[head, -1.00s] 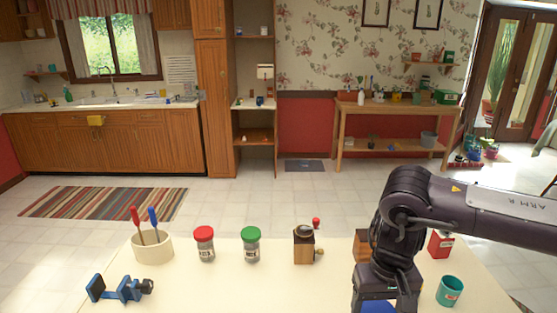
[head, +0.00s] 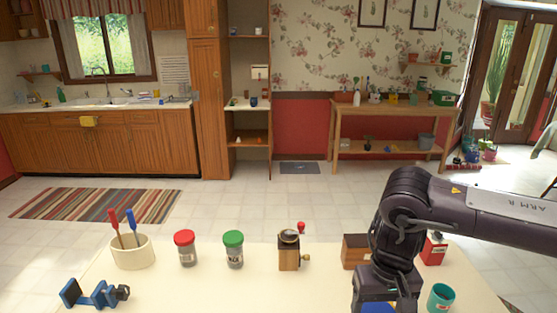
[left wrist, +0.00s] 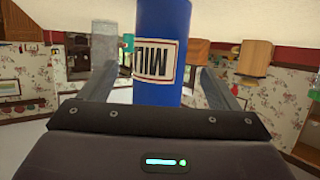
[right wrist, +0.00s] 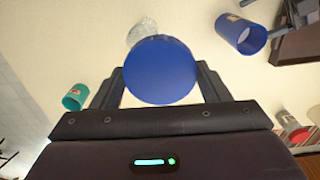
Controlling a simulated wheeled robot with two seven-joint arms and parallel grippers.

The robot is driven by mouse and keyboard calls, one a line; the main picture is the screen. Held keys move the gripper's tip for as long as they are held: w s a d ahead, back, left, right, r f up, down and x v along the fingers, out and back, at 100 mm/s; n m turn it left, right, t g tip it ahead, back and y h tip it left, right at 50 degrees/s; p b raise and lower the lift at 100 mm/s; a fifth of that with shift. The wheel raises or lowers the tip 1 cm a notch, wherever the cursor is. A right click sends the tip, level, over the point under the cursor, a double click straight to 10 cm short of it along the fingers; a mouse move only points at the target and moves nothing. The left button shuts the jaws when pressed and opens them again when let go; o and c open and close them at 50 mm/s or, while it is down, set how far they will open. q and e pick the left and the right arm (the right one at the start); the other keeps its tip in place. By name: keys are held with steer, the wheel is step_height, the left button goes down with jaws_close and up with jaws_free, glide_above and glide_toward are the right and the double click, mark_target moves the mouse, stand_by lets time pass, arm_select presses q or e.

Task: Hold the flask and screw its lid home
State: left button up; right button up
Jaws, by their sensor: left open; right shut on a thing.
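The blue flask (left wrist: 160,60) with a white label stands between the two fingers of my left gripper (left wrist: 160,78). The gripper is open, with a gap visible on both sides of the flask. In the right wrist view the flask (right wrist: 240,34) is at upper right, with its open mouth showing. My right gripper (right wrist: 160,85) is shut on the round blue lid (right wrist: 160,70), apart from the flask. In the head view a bit of the blue lid (head: 378,307) shows at the bottom edge under my right arm. The flask and left gripper are not seen in the head view.
On the table (head: 215,290) stand a crock with tools (head: 132,253), a red-lidded jar (head: 186,250), a green-lidded jar (head: 233,252), a grinder (head: 289,252), a wooden box (head: 356,252), a red tin (head: 433,252) and a teal cup (head: 441,298). A blue clamp (head: 95,294) lies at left.

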arm_select(q)
steer(key=b+x, duration=0.1)
steer(key=x, duration=0.3)
steer(key=shift+f+b, duration=0.1)
steer(key=shift+b, duration=0.2)
arm_select(e)
step_height(320, 180, down, 3)
steer(key=shift+w+d+r, duration=0.1)
steer(key=shift+r, duration=0.1)
arm_select(q)
steer(key=shift+b+x, duration=0.35)
steer(key=shift+x, duration=0.5)
arm_select(e)
steer(key=shift+f, duration=0.35)
arm_select(q)
steer(key=c, duration=0.8)
steer(key=o, duration=0.7)
steer(key=shift+o, duration=0.2)
steer(key=c, duration=0.9)
steer(key=shift+c, duration=0.2)
